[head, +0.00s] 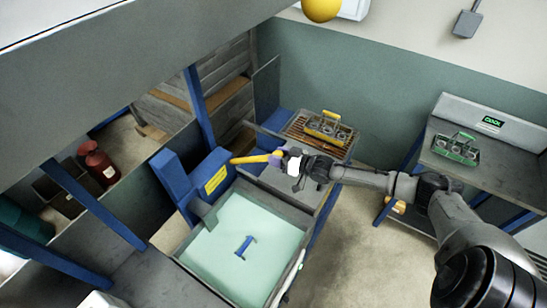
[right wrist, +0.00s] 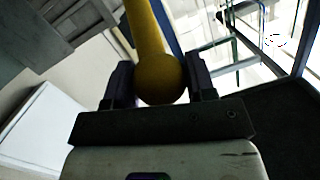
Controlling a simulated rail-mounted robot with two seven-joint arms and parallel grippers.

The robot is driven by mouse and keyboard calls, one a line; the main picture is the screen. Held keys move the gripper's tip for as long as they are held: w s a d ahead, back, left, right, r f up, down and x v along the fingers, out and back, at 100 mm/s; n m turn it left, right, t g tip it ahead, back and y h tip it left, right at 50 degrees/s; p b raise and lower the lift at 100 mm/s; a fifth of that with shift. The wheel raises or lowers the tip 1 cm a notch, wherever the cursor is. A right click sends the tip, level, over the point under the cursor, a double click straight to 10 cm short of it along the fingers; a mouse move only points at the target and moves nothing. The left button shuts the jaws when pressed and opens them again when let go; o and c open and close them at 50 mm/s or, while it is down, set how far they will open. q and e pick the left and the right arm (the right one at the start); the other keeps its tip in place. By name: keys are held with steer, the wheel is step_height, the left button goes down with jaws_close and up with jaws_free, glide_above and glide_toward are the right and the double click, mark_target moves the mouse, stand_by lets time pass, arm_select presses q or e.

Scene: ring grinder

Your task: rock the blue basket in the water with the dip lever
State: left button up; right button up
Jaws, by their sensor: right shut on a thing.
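The dip lever is a yellow bar (head: 250,158) that sticks out from a blue housing beside the tank. In the right wrist view its round yellow knob (right wrist: 160,80) sits between my two fingers. My right gripper (head: 280,158) is shut on this lever end; it also shows in the right wrist view (right wrist: 160,85). The blue basket lies in the pale green water (head: 225,260); only its blue handle (head: 245,246) shows clearly, the rest is under the surface. My left gripper is not in view.
A yellow-handled basket (head: 328,127) stands on a brown slatted rack behind the tank. A green basket (head: 456,148) stands on a grey bench (head: 500,178) at the right, under a panel with a green display (head: 492,121). A red extinguisher-like object (head: 97,163) stands at left.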

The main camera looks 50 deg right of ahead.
steer(key=shift+w+r, duration=0.15)
steer(key=shift+r, duration=0.2)
steer(key=o, duration=1)
steer(key=shift+o, duration=1.2)
steer(key=shift+f, duration=0.2)
steer(key=shift+s+d, duration=0.1)
steer(key=shift+s, duration=0.55)
steer(key=v, duration=1.2)
steer(key=shift+s, duration=0.2)
steer(key=shift+d, duration=0.1)
